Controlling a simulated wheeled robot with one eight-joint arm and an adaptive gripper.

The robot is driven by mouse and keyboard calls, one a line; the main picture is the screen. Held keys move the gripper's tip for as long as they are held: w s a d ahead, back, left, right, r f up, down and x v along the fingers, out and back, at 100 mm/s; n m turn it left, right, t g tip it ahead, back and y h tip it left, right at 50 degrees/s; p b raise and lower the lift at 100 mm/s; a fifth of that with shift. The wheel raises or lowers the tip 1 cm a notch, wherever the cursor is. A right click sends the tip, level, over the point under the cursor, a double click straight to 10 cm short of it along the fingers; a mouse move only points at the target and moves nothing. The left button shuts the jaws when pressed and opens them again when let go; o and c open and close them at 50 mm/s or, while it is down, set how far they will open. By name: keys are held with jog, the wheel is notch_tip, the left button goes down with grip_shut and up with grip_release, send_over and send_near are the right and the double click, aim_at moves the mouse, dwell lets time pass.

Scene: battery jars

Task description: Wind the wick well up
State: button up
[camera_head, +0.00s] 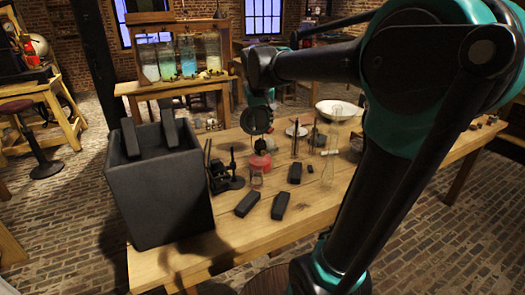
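A small lamp-like object with a red body (260,162) stands on the wooden table, a little left of its middle. A clear glass piece (257,178) shows at its front. My arm comes in from the right and bends down above it. What looks like my gripper (261,147) is a dark shape just over the red body, below a dark round disc. Its fingers are too small and dark to make out, and I cannot tell if they touch the lamp. No wick or winding knob can be made out.
A large black open box (160,190) stands at the table's left end. Dark blocks (280,205) lie in front, and a black stand (226,175) is close left of the lamp. A tall glass (330,160) and a white bowl (336,109) are to the right. The front edge is fairly clear.

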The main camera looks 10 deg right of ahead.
aim_at(263, 151)
jog(key=x, duration=1.7)
jog(key=shift+w, duration=0.15)
jog(key=shift+d, duration=0.1)
grip_shut()
